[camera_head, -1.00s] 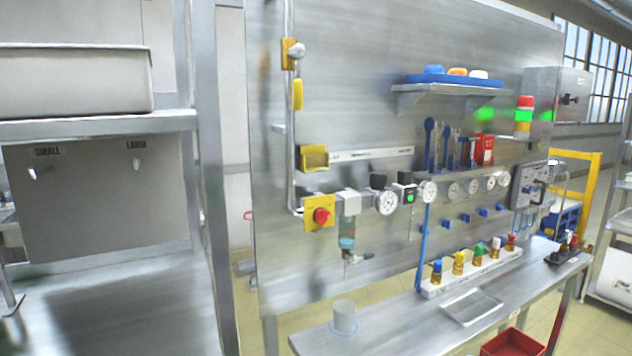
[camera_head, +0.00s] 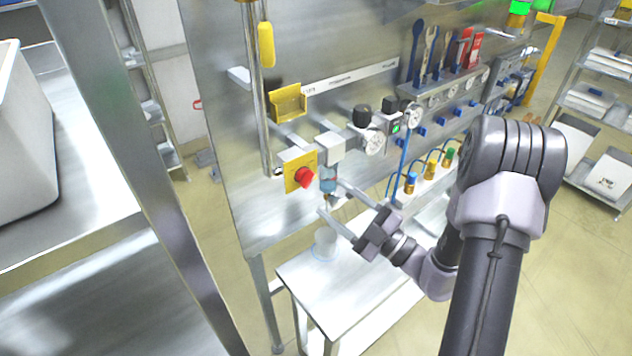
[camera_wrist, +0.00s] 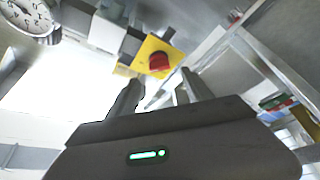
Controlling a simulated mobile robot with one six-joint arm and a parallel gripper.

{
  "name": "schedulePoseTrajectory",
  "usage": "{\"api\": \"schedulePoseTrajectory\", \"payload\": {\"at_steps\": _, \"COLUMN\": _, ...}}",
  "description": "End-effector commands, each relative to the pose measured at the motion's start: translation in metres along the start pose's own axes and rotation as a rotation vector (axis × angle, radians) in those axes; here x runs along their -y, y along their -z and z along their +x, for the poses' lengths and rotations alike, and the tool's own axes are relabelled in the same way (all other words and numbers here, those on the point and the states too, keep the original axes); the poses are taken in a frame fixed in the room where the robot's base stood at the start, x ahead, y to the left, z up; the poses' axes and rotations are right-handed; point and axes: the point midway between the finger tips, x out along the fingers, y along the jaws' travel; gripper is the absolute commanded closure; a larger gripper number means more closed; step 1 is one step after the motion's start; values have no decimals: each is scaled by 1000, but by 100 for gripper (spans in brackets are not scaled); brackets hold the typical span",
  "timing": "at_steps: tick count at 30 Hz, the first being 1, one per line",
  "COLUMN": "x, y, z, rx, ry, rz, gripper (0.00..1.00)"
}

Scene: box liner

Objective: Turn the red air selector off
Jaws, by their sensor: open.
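The red air selector (camera_head: 305,177) is a red knob on a yellow plate (camera_head: 293,169), fixed to the steel panel left of the clear filter bowl (camera_head: 328,180). In the wrist view the red knob (camera_wrist: 159,62) shows on its yellow plate (camera_wrist: 148,48), beyond the fingertips. My gripper (camera_head: 331,199) is open and empty, in front of the panel, to the right of and slightly below the knob in the head view. Its two fingers also show in the wrist view (camera_wrist: 160,82), apart from each other. No contact with the knob is visible.
A yellow holder (camera_head: 288,102) sits above the selector. A clear cup (camera_head: 325,243) stands on the bench (camera_head: 345,290) below. A steel rack post (camera_head: 150,180) stands at left.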

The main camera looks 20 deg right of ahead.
Motion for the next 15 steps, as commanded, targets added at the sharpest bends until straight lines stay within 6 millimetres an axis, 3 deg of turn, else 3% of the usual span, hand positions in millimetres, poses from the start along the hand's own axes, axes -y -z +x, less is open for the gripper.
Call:
{"api": "schedulePoseTrajectory", "payload": {"at_steps": 3, "x": 0, "y": 2, "z": 30, "rx": -5, "ry": 4, "rz": -1, "gripper": 41}}
{"api": "schedulePoseTrajectory", "payload": {"at_steps": 6, "x": 0, "y": 2, "z": 46, "rx": -3, "ry": 4, "rz": -1, "gripper": 41}}
{"api": "schedulePoseTrajectory", "payload": {"at_steps": 15, "x": 0, "y": 0, "z": 59, "rx": -1, "ry": 1, "rz": -1, "gripper": 41}}
